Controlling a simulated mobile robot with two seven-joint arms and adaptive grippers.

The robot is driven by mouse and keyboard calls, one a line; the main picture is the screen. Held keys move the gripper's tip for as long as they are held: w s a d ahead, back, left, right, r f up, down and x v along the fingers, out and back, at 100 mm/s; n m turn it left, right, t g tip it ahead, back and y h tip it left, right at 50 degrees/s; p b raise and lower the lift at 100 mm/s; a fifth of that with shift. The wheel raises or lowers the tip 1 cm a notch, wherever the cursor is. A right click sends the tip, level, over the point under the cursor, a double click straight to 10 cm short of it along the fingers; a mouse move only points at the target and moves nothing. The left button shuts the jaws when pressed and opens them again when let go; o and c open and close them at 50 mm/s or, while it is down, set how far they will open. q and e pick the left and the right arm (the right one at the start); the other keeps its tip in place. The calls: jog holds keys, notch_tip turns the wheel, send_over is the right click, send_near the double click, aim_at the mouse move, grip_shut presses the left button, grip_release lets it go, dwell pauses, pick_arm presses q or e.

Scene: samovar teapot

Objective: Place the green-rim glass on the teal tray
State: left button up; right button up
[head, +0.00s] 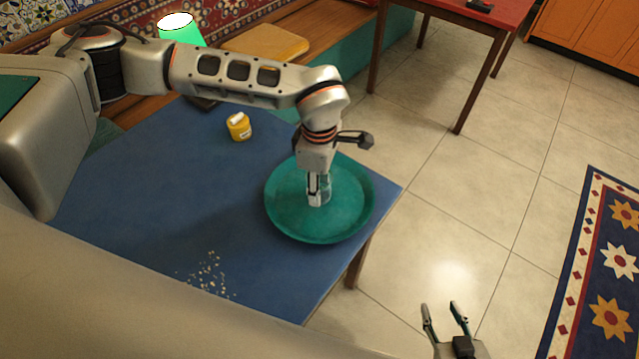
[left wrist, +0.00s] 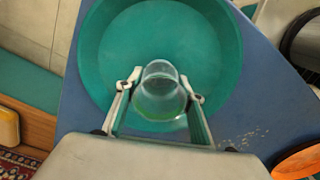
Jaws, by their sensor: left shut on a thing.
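The teal tray (head: 350,222) lies at the right corner of the blue table (head: 130,200). It also fills the upper part of the left wrist view (left wrist: 105,50). My left gripper (head: 318,200) reaches down over the tray's middle. It is shut on a clear glass (left wrist: 160,88), which sits between the two fingers with a green tint at its near end. In the head view the glass is mostly hidden by the fingers, and I cannot tell whether it touches the tray. My right gripper (head: 444,306) is open and empty, over the floor.
Pale crumbs (head: 210,275) lie near the front. A bench with a tan cushion (head: 265,42) runs behind. A red table (head: 480,12) stands farther back.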

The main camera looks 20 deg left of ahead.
pick_arm(q)
jog(key=shift+f, duration=0.1)
jog(key=o, duration=1.1)
jog(key=shift+o, duration=0.2)
notch_tip(320, 180, up, 12)
jog(key=shift+r, duration=0.2)
